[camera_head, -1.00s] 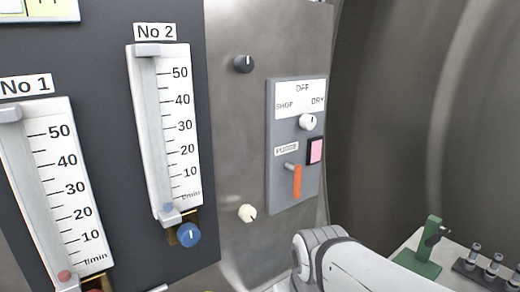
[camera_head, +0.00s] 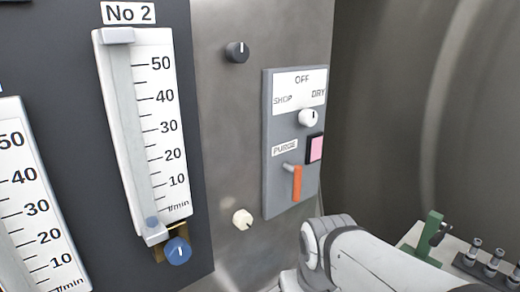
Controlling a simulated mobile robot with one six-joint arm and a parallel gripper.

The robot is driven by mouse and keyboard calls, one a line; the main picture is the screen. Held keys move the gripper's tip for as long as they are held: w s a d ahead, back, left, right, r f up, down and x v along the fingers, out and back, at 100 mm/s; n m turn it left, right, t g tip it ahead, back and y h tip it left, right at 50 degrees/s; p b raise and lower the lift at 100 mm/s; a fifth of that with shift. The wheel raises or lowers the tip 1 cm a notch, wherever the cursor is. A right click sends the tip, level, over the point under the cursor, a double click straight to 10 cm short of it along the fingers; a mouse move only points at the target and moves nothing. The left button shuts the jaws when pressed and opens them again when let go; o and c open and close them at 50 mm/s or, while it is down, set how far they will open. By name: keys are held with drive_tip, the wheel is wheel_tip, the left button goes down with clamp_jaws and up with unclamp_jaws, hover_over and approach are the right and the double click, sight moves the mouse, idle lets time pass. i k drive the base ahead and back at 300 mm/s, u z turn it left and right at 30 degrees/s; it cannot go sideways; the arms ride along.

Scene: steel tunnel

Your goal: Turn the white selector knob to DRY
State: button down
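The white selector knob (camera_head: 308,118) is on a grey panel (camera_head: 270,190) on the steel wall, in the head view. Its dark pointer mark stands about upright, toward OFF. A white label (camera_head: 299,91) above it reads SHOP at left, OFF at top and DRY at right. Part of my white arm shows at the lower right, below the panel. My gripper is not in view.
The same panel has an orange PURGE lever (camera_head: 297,183) and a pink square button (camera_head: 316,149). A black knob (camera_head: 237,52) and a cream knob (camera_head: 243,219) are on the wall. Flowmeter No 2 (camera_head: 165,130) has a blue knob (camera_head: 178,251). A green stand (camera_head: 424,245) is at lower right.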

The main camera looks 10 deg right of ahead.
sight(308, 118)
drive_tip(key=z, duration=0.45)
drive_tip(key=k, duration=1.35)
drive_tip(key=z, duration=0.1)
drive_tip(key=i, duration=0.95)
drive_tip(key=z, duration=0.2)
